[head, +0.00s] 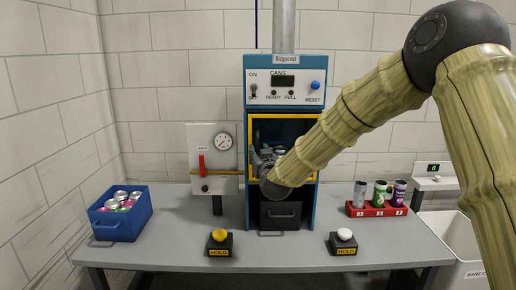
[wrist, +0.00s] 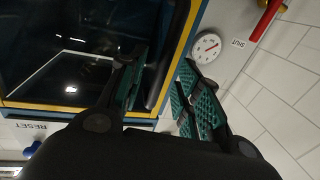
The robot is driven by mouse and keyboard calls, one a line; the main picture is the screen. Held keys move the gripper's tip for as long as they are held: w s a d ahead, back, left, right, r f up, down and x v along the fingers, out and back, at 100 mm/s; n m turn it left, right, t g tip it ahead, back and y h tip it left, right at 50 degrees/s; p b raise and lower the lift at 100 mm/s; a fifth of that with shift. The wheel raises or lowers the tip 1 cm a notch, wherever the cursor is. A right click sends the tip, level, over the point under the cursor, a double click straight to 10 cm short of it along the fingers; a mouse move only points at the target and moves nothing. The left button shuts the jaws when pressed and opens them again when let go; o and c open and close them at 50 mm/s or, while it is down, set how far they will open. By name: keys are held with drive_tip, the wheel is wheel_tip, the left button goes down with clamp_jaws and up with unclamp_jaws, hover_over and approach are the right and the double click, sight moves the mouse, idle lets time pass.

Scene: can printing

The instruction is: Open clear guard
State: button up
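The clear guard (head: 284,116) is a yellow-framed pane on the front of the blue machine (head: 285,66). It appears closed in the head view, with my arm hiding part of it. In the wrist view its dark, reflective pane (wrist: 60,55) fills the upper left. A dark handle bar (wrist: 176,45) runs along its yellow edge. My gripper (head: 263,160) is at the guard's left edge. In the wrist view the fingers (wrist: 160,75) are apart, one over the pane and one outside the frame, with the bar between them. Contact cannot be told.
A gauge panel (head: 207,150) with a red lever stands just left of the machine. A blue can bin (head: 120,224) is at the left, and a red rack (head: 376,210) with cans at the right. Yellow and white HOLD buttons sit along the front of the grey table (head: 285,250).

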drive_tip(key=shift+w+a+p, duration=0.15)
drive_tip(key=shift+w+p, duration=0.05)
drive_tip(key=shift+w, duration=0.45)
drive_tip(key=shift+w+a+p, duration=0.15)
drive_tip(key=shift+w, duration=0.45)
clamp_jaws()
